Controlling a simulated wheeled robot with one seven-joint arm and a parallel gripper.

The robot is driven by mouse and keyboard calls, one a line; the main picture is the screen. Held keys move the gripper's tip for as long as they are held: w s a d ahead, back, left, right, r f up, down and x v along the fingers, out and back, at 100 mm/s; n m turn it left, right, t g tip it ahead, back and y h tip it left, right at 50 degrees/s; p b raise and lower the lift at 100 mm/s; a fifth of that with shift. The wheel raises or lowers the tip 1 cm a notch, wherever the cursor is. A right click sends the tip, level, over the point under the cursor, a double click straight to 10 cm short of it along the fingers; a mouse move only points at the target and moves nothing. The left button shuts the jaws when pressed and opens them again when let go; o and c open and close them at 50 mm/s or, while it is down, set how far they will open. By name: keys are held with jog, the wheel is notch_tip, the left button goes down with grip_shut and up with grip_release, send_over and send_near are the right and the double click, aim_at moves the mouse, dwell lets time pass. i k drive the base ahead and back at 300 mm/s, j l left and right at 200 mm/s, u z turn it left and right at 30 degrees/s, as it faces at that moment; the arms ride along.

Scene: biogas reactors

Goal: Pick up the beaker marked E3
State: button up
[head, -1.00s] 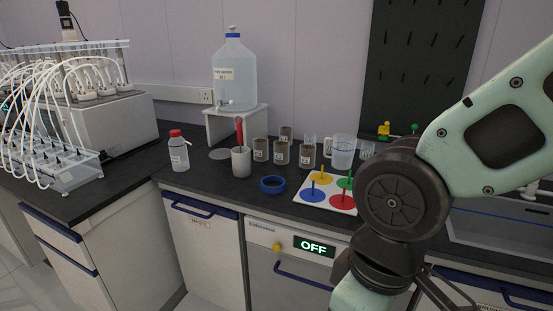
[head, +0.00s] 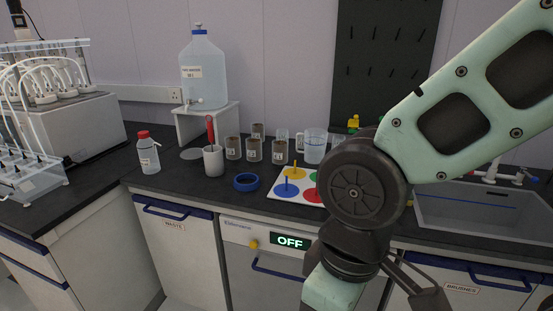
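Several labelled beakers with dark brown contents stand together on the black bench in the head view: a left one (head: 233,148), a middle one (head: 254,150), a right one (head: 279,151) and a rear one (head: 257,131). Their labels are too small to read, so I cannot tell which is marked E3. My arm fills the right side of the view, well in front of the bench. Only part of my gripper (head: 425,290) shows at the lower right; its fingertips are not clearly visible. I cannot see anything held.
A white cup with a red-handled tool (head: 213,161), a blue ring (head: 247,182), a capped bottle (head: 148,155) and a clear jug (head: 315,147) stand near the beakers. A white board with coloured discs (head: 265,194) lies in front. A sink (head: 480,212) is at right.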

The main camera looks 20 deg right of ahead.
aim_at(233, 143)
jog(key=i+j+z, duration=0.35)
jog(key=i+j, duration=1.15)
